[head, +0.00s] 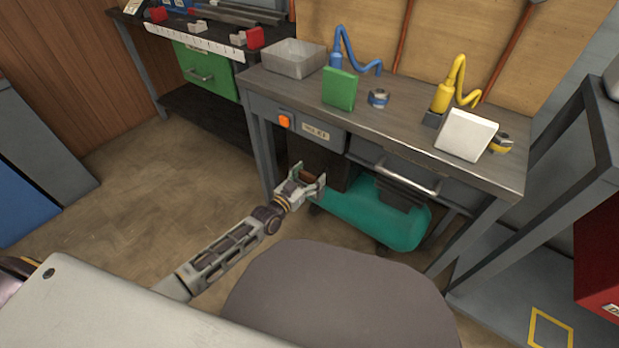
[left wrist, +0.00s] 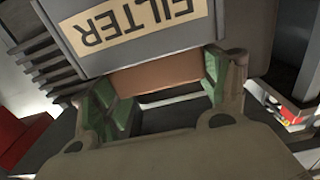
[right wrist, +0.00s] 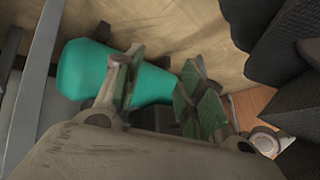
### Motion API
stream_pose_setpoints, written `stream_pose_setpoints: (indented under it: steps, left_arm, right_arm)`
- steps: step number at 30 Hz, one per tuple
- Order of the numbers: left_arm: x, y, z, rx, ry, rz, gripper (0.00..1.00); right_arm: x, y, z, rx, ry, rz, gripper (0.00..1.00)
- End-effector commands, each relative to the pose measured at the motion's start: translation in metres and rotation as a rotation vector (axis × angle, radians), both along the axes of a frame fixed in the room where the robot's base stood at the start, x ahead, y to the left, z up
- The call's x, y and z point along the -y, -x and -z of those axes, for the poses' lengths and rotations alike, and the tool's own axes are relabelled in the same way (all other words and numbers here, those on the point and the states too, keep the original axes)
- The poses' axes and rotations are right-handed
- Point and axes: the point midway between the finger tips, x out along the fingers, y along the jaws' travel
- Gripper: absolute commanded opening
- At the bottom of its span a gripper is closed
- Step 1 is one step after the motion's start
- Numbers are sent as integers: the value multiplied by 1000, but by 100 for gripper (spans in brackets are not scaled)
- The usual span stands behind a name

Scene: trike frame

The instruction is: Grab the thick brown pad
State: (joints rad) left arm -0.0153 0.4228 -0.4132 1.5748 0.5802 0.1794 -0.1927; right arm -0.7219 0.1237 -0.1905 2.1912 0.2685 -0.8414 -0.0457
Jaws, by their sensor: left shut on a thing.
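The brown pad (left wrist: 155,76) sits between the green-lined fingers of my left gripper (left wrist: 158,95), just below the grey filter housing. In the head view, my left gripper (head: 308,180) reaches under the workbench with its fingers on the pad (head: 306,173), of which only a small part shows. I cannot tell how far the pad is inside the housing. My right gripper (right wrist: 162,90) is open and empty in the right wrist view; it is not visible in the head view.
The grey housing with a filter label (head: 316,131) and an orange button (head: 285,121) hangs under the workbench (head: 400,128). A teal tank (head: 375,212) stands close right of my left gripper. A dark round seat (head: 340,300) is in front. Floor at left is clear.

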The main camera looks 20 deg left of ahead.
Motion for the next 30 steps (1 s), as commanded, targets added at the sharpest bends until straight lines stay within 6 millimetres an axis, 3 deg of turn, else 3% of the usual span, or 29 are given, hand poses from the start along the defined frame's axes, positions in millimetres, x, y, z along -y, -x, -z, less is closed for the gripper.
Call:
stream_pose_setpoints:
  steps: [9, 24, 30]
  left_arm:
    - [0, 0, -27, 1, 0, 0, 59]
    - [0, 0, -84, 2, 2, 0, 59]
    - [0, 0, -94, 0, 1, 0, 59]
  right_arm:
    - [3, 3, -12, -16, 18, 5, 40]
    - [12, 3, -67, -87, 96, -37, 40]
    - [15, 4, -77, -106, 117, -45, 40]
